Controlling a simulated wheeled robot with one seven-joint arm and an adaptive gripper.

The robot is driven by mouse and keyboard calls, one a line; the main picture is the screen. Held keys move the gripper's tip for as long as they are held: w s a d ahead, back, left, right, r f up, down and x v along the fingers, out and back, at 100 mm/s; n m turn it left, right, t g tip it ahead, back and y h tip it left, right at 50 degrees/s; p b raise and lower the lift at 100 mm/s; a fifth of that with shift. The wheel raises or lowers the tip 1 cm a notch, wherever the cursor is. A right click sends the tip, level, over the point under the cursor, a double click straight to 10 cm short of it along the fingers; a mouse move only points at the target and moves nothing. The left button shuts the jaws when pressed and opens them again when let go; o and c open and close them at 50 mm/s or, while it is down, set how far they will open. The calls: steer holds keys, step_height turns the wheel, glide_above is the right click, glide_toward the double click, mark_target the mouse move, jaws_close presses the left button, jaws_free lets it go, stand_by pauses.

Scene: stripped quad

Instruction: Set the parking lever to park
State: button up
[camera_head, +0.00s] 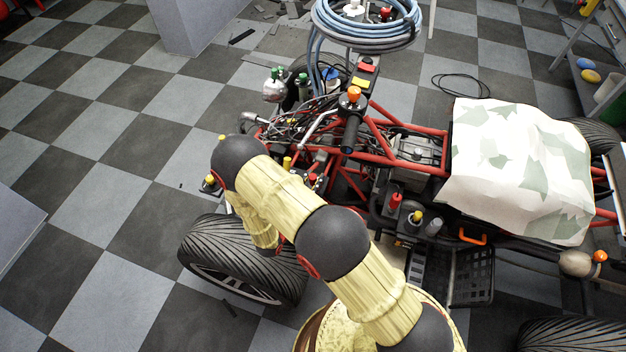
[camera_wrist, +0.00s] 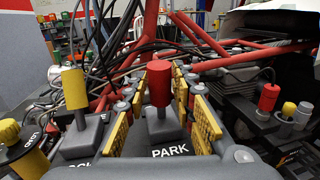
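The parking lever has a red cylindrical grip (camera_wrist: 159,83) on a grey stem. It stands near upright in the middle of the wrist view, on a dark base (camera_wrist: 165,128) with the word PARK at its near end. Its red top also shows in the head view (camera_head: 312,178). My gripper (camera_wrist: 160,104) has yellow perforated pads to the left and right of the lever. It is open, with gaps between pads and lever, so it seems not to hold it. The slot and the lever's exact setting cannot be made out.
A yellow-topped lever (camera_wrist: 75,90) stands close on the left, a yellow knob (camera_wrist: 10,131) farther left. On the right are a red knob (camera_wrist: 268,97) and a yellow knob (camera_wrist: 289,109). Red frame tubes (camera_wrist: 250,58) and cables lie behind. A tyre (camera_head: 245,258) is below my arm.

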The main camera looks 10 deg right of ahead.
jaws_close()
stand_by(0.4)
steer(key=shift+f, duration=0.1)
steer(key=shift+a+f+b, duration=0.1)
steer(key=shift+f+b, duration=0.05)
steer(key=shift+b, duration=0.4)
steer(key=shift+s+a+f+t+h+b, duration=0.2)
steer(key=shift+s+t+h+b, duration=0.2)
steer(key=shift+t+h+b, duration=0.5)
steer(key=shift+s+a+m+h+b, duration=0.2)
steer(key=shift+m+h+b, duration=0.1)
steer(key=shift+b, duration=0.6)
steer(key=shift+s+r, duration=0.15)
steer(key=shift+o, duration=1.8)
jaws_free()
